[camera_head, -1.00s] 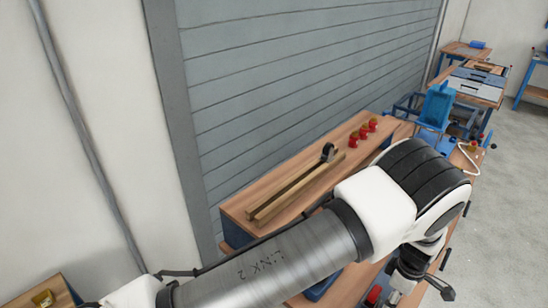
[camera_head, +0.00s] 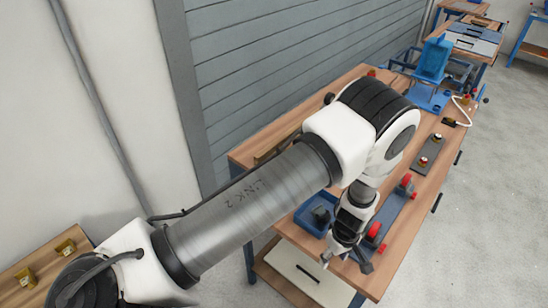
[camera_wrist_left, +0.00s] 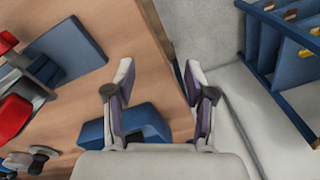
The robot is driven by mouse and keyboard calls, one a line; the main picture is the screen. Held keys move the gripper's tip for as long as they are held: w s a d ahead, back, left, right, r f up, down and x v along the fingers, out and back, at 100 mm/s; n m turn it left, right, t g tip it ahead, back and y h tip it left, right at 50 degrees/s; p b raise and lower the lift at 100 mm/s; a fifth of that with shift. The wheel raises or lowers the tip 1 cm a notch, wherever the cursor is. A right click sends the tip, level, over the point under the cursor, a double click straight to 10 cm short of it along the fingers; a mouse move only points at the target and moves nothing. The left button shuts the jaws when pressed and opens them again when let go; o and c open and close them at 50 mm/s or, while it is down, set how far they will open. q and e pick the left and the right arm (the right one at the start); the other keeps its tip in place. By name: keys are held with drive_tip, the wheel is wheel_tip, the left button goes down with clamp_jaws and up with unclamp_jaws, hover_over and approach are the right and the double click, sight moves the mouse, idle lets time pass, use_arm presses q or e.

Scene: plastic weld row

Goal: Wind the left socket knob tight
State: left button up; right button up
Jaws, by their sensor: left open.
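A dark blue-grey fixture (camera_head: 393,210) lies along the bench's front edge, with a red part (camera_head: 374,231) at its near end and another red part (camera_head: 407,181) at its far end. I cannot tell which is the left socket knob. My left gripper (camera_head: 346,262) is open and points down near the bench's near end, beside the near red part. In the left wrist view its two fingers (camera_wrist_left: 157,88) are spread with nothing between them, over the bench edge. There, red parts (camera_wrist_left: 12,115) show at the left. My right gripper is not in view.
A blue tray (camera_head: 313,222) sits left of my gripper on the wooden bench (camera_head: 400,262). A grey plate (camera_head: 428,150) with small knobs lies farther back. A blue rack (camera_wrist_left: 262,45) stands beyond the bench edge in the wrist view. Open floor lies right.

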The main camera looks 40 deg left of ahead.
use_arm(q)
drive_tip(key=s+a+f+m, duration=0.2)
drive_tip(key=s+a+m, duration=0.2)
drive_tip(key=s, duration=0.4)
drive_tip(key=s+a+f+m, duration=0.1)
drive_tip(key=s+a+m, duration=0.3)
drive_tip(key=s, duration=0.4)
drive_tip(key=shift+f+m, duration=0.4)
